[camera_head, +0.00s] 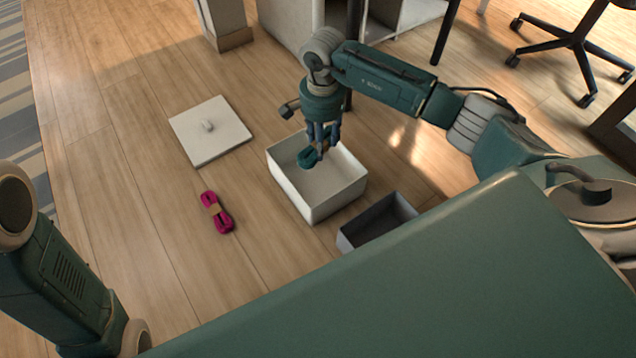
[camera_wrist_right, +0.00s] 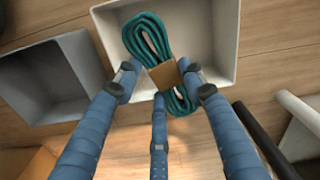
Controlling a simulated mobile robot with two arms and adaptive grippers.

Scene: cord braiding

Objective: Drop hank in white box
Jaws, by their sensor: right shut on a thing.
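My right gripper (camera_head: 318,148) is shut on a teal hank (camera_head: 307,158) and holds it over the white box (camera_head: 342,203) in the head view. In the right wrist view the fingers (camera_wrist_right: 160,85) close around the brown band of the teal hank (camera_wrist_right: 148,36), with the white box (camera_wrist_right: 228,45) behind it. The box is open, with its inside visible. My left gripper is not in view; only part of the left arm shows at lower left.
A white lid (camera_head: 210,131) with a knob lies flat on the floor left of the box. A grey open box (camera_head: 347,241) stands just in front of the white box, partly hidden by my body. Furniture legs and a wheeled chair base (camera_head: 570,42) stand at the back.

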